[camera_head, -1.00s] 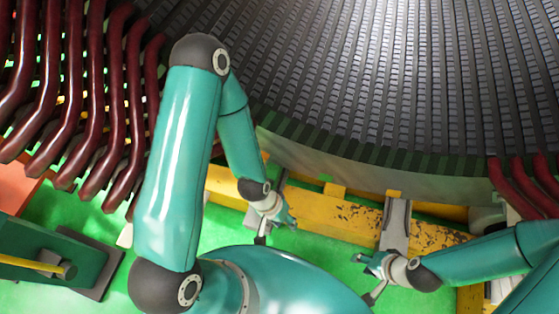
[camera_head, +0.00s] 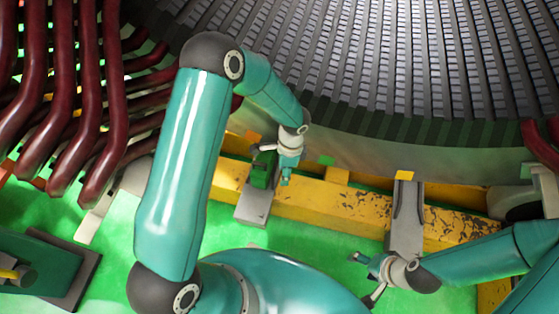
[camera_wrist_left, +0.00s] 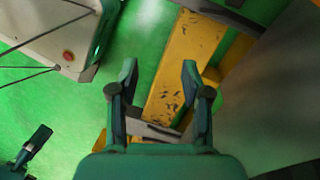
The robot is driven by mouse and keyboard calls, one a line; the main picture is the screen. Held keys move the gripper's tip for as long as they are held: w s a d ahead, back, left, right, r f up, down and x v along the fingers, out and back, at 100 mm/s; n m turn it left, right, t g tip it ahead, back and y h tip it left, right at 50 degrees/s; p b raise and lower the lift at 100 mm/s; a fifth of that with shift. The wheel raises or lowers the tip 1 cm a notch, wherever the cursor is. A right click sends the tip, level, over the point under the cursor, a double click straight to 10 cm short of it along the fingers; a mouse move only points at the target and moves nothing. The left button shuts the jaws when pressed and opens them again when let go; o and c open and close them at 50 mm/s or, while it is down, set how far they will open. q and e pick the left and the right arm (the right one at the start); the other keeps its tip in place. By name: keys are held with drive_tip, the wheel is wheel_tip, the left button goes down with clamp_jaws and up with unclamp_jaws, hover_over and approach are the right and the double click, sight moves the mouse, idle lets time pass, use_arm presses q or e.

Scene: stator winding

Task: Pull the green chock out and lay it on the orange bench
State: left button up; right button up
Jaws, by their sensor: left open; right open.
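A green block (camera_head: 262,170), which looks like the green chock, stands on a grey bracket (camera_head: 254,207) at the yellow beam below the stator's edge. My left gripper (camera_head: 275,166) is open just right of it in the head view; whether they touch cannot be told. In the left wrist view my left gripper (camera_wrist_left: 159,75) has its fingers spread, with the yellow beam behind and nothing visible between them. The chock cannot be made out there. My right gripper (camera_head: 365,278) is open and empty over the green floor. A sliver of orange (camera_head: 5,169) at the left edge may be the orange bench.
The yellow beam (camera_head: 330,205) runs under the grey stator (camera_head: 360,70). A second grey bracket (camera_head: 405,222) stands on it, right of centre. Dark red bars (camera_head: 90,100) crowd the upper left. A dark green fixture (camera_head: 45,262) stands lower left. Green floor lies open between.

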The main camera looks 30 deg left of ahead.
sight(261, 163)
use_arm(q)
drive_tip(key=w+a+m+y+b, duration=0.3)
drive_tip(key=w+a+y, duration=0.1)
drive_tip(key=w+a, duration=0.2)
drive_tip(key=shift+w+a+t+b, duration=0.25)
drive_tip(key=shift+w+t+b, duration=0.05)
drive_tip(key=shift+w+t, duration=0.15)
use_arm(e)
wheel_tip(261, 163, down, 6)
drive_tip(key=shift+r, duration=0.1)
use_arm(q)
drive_tip(key=b+x, duration=0.4)
drive_tip(key=x, duration=1.2)
drive_tip(key=shift+s+a+f, duration=0.1)
drive_tip(key=shift+s+f, duration=0.1)
drive_tip(key=shift+f, duration=0.15)
use_arm(e)
wheel_tip(261, 163, down, 4)
use_arm(q)
drive_tip(key=shift+c, duration=0.2)
clamp_jaws()
